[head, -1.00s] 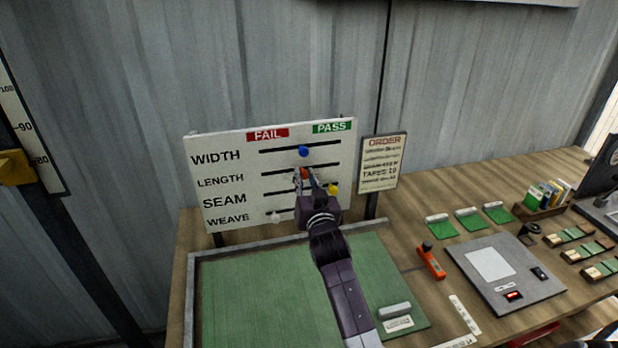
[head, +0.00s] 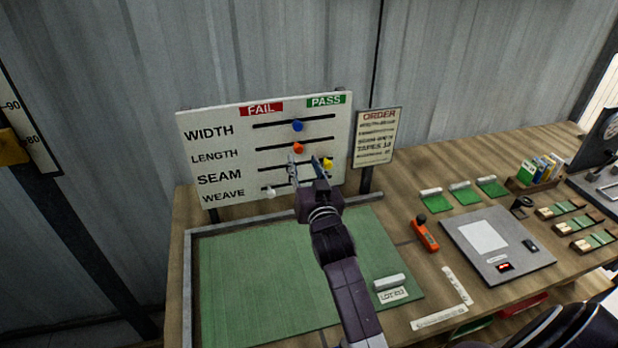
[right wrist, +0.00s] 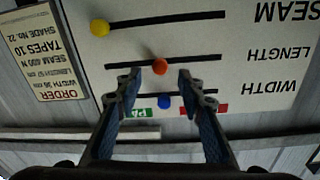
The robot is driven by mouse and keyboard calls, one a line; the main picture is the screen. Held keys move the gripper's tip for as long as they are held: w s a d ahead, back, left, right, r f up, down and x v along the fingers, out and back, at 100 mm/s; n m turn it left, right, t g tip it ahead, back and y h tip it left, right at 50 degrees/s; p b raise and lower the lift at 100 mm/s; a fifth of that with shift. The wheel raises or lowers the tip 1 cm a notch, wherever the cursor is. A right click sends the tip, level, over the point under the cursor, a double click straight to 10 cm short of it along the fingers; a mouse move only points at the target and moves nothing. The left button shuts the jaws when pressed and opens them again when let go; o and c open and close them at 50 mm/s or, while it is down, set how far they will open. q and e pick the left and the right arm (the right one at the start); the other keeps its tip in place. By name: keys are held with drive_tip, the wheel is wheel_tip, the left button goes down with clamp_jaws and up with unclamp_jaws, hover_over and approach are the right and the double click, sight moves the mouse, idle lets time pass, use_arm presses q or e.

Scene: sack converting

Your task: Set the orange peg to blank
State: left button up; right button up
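The orange peg (head: 298,148) sits about mid-slot in the LENGTH row of the white board (head: 225,122), between the FAIL (head: 262,108) and PASS (head: 326,100) ends. In the right wrist view, which is upside down, the orange peg (right wrist: 160,67) shows in the gap between the fingertips, beyond them. My right gripper (head: 305,165) is open and empty, in front of the board and just below the peg in the head view. Its fingers (right wrist: 158,78) do not appear to touch the peg. My left gripper is not in view.
The blue peg (head: 297,126) is mid-slot on WIDTH, the yellow peg (head: 328,163) at the right on SEAM, the white peg (head: 270,192) at the left on WEAVE. An order card (head: 376,137) stands right of the board. A green mat (head: 260,270) lies below.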

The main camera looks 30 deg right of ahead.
drive_tip(key=v, duration=0.6)
idle(0.5)
